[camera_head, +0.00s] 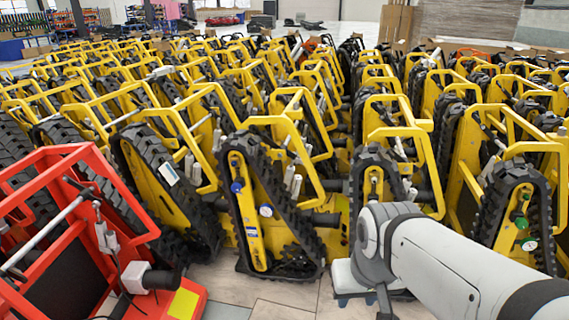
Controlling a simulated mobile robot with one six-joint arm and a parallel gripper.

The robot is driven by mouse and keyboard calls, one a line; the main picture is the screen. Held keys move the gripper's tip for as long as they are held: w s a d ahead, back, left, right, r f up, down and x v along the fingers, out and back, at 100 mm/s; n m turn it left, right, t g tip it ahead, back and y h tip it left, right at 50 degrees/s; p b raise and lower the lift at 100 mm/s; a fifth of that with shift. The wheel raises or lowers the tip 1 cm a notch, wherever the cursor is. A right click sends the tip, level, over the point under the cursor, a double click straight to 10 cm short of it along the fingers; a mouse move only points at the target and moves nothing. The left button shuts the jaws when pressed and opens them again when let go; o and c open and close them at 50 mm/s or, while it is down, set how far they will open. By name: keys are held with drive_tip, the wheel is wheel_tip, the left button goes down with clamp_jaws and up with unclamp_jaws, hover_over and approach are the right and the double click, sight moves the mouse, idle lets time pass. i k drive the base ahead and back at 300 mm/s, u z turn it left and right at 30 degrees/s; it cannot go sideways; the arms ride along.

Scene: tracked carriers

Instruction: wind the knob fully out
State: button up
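Several small round knob-like parts sit on the yellow tracked carriers; I cannot tell which is the task's knob. A blue one (237,187) is on the yellow plate inside the track of the centre carrier (252,205), with a pale round dial (266,211) beside it.
Yellow carriers with black tracks stand in tight rows behind. A red frame machine (75,235) fills the lower left, with a grey box and cable on it. A narrow strip of pale tiled floor (285,292) is free in front. Cardboard boxes (396,24) stand far back.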

sight(236, 187)
drive_tip(key=u, duration=0.05)
drive_tip(key=i, duration=1)
drive_tip(key=z, duration=0.1)
